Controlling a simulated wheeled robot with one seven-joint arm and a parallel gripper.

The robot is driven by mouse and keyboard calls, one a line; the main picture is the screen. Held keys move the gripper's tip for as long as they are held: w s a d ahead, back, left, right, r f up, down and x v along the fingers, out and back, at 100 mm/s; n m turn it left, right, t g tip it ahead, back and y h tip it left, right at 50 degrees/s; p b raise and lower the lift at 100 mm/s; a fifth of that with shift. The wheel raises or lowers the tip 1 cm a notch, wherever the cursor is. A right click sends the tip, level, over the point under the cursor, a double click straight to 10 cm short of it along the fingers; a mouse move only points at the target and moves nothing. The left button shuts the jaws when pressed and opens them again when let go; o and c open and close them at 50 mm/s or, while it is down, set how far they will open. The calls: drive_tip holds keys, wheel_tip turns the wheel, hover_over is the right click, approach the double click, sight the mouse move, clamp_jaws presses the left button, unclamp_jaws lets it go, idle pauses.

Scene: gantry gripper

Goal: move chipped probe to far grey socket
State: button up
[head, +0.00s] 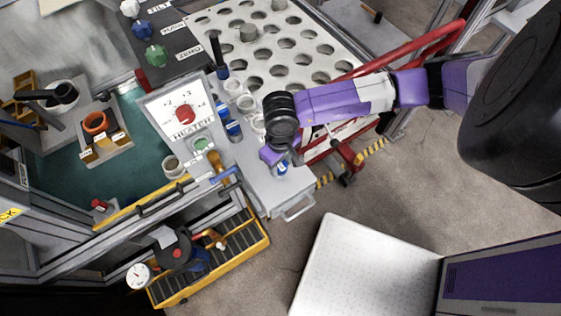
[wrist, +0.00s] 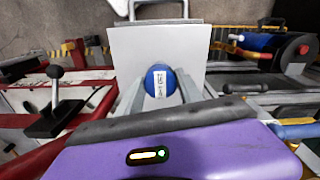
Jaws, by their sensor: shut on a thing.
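My purple gripper (head: 277,157) points down over the front right end of the grey bench, beside the heater panel. It is shut on a blue probe (head: 283,169) with a white label. In the wrist view the probe's round blue top (wrist: 160,80) sits between the two grey fingers; its lower part is hidden, and I cannot make out a chip. Pale ring-shaped sockets (head: 246,103) stand in a row behind and left of my gripper. A dark probe with a blue collar (head: 222,72) stands upright at the row's far end. I cannot tell which socket is the far grey one.
Blue-capped items (head: 234,131) stand left of the socket row. The heater box (head: 183,114) with a red knob is further left. A white plate with round holes (head: 285,50) lies behind. Red rails (head: 430,40) run at the right. A bench handle (head: 298,208) juts out in front.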

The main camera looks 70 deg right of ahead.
drive_tip(key=shift+f, duration=0.5)
drive_tip(key=shift+f, duration=0.25)
drive_tip(key=o, duration=1.3)
drive_tip(key=shift+r, duration=0.1)
